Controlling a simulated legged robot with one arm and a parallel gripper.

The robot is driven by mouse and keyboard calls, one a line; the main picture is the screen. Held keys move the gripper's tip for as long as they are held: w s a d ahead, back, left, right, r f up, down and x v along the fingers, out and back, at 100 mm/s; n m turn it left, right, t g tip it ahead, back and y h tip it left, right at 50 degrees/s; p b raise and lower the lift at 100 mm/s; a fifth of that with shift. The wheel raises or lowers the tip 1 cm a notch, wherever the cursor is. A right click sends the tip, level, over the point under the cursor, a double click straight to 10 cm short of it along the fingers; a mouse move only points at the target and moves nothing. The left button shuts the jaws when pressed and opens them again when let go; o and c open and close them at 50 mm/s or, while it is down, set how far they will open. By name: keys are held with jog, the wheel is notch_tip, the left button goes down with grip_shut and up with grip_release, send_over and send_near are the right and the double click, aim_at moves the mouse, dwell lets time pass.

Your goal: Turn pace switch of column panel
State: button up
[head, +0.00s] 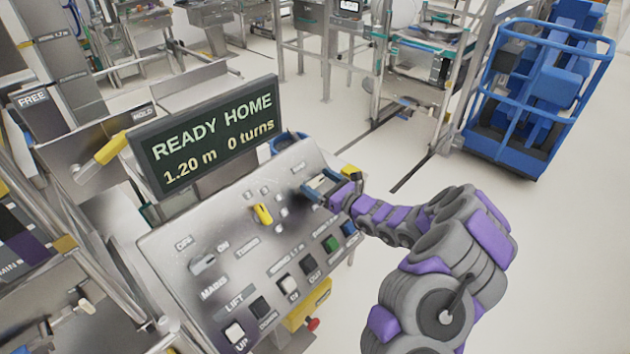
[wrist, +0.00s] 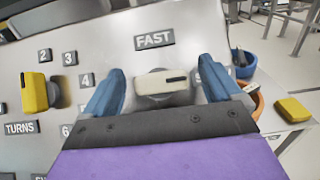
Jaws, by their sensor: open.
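The column panel (head: 225,235) is a sloped metal board. In the wrist view, the pace switch (wrist: 165,84) is a pale bar-shaped knob below the FAST label (wrist: 154,39). Its bar lies across the picture, with a dark mark toward the right end, near a label starting with S that is partly hidden by a finger. My gripper (wrist: 161,72) is open, one blue finger on each side of the knob, with gaps visible. In the head view my gripper (head: 322,186) is at the panel's upper right and hides most of the switch.
The yellow TURNS knob (wrist: 35,93) is to the left. The mains switch (head: 203,263) and several push buttons sit lower on the panel. The display (head: 207,135) reads READY HOME, 1.20 m, 0 turns. Blue and orange bowls and a yellow block (wrist: 293,109) are at the right.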

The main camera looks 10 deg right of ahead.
jog(key=shift+x, duration=1.05)
jog(key=c, duration=1)
jog(key=shift+o, duration=0.2)
